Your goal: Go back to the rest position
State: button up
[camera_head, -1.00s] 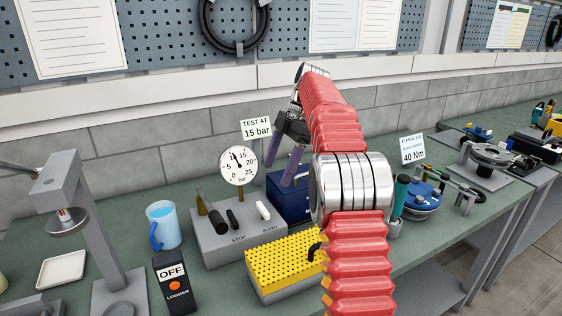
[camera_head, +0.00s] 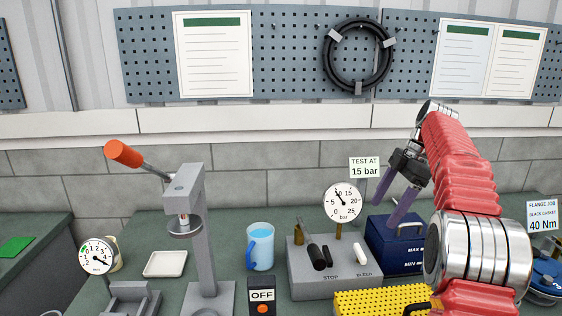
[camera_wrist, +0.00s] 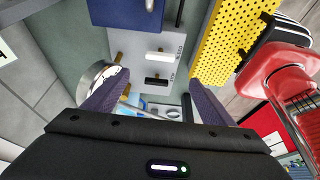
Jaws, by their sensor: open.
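My gripper (camera_head: 398,200) is open and empty in the head view, its two purple fingers pointing down above the blue box (camera_head: 392,246) at the back of the bench. In the wrist view my gripper (camera_wrist: 150,100) shows its two dark purple fingers spread apart with nothing between them. Beyond them lies the grey test block (camera_wrist: 140,60) with a white lever (camera_wrist: 158,56) and a black lever (camera_wrist: 157,82). My red-sleeved arm stands at the right of the head view and hides part of the bench.
The pressure gauge (camera_head: 342,201) stands behind the test block (camera_head: 304,279), left of my gripper. A yellow perforated block (camera_head: 375,301) lies in front. A blue mug (camera_head: 261,248), a white dish (camera_head: 165,264) and a grey press (camera_head: 198,225) with an orange handle stand further left.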

jog(key=s+a+r+m+t+h, duration=0.2)
jog(key=s+a+r+m+h, duration=0.15)
jog(key=s+a+m, duration=0.85)
jog(key=s+a+f+m+t, duration=0.1)
jog(key=s+a+f+m, duration=0.2)
jog(key=s, duration=0.7)
jog(key=s+a+f+m+t, duration=0.2)
jog(key=s+a+f, duration=0.1)
jog(key=s+f, duration=0.5)
jog(key=s+h, duration=0.1)
jog(key=s, duration=0.2)
jog(key=shift+s+f+m+t, duration=0.2)
jog(key=shift+m+t, duration=0.1)
jog(key=shift+m, duration=0.1)
